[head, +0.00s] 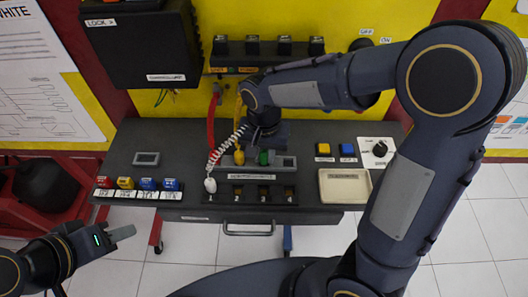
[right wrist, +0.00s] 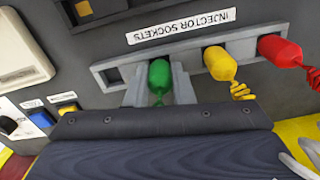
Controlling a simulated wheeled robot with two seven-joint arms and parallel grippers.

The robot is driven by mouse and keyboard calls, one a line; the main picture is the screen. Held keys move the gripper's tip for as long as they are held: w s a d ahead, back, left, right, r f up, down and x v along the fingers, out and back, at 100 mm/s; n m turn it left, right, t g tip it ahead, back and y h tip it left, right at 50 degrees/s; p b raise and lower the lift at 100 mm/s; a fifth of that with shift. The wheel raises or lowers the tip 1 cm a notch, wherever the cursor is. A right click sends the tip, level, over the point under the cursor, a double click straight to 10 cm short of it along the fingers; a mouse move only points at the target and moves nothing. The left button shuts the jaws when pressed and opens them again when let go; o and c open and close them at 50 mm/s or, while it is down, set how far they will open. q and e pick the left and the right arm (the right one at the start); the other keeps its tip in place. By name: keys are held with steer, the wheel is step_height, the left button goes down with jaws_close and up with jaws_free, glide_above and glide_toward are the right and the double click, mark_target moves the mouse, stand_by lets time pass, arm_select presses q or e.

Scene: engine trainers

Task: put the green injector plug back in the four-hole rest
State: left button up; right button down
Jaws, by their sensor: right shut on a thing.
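The green injector plug (right wrist: 160,76) is between the two fingers of my right gripper (right wrist: 159,88), at the injector socket strip (right wrist: 112,75). The fingers are shut on it. I cannot tell how deep it sits in its socket. In the head view the green plug (head: 264,158) shows just below my right gripper (head: 263,143). The four-hole rest (head: 250,198) is the front strip, nearer the table edge; a white plug (head: 210,185) stands at its left end and its other holes look empty. My left gripper (head: 121,234) is at the lower left, away from the table; its jaw opening is unclear.
A yellow plug (right wrist: 219,64) and a red plug (right wrist: 280,50) stand beside the green one, with coiled cables close by. A cream tray (head: 344,199), blue and yellow buttons and a knob lie to the right. Labelled coloured switches (head: 147,184) are at the left.

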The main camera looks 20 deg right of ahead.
steer(key=shift+f, duration=0.1)
steer(key=c, duration=1.5)
jaws_free()
steer(key=shift+r+p, duration=2.3)
steer(key=shift+r, duration=0.5)
steer(key=shift+r+p, duration=0.8)
steer(key=shift+r, duration=0.1)
steer(key=o, duration=0.6)
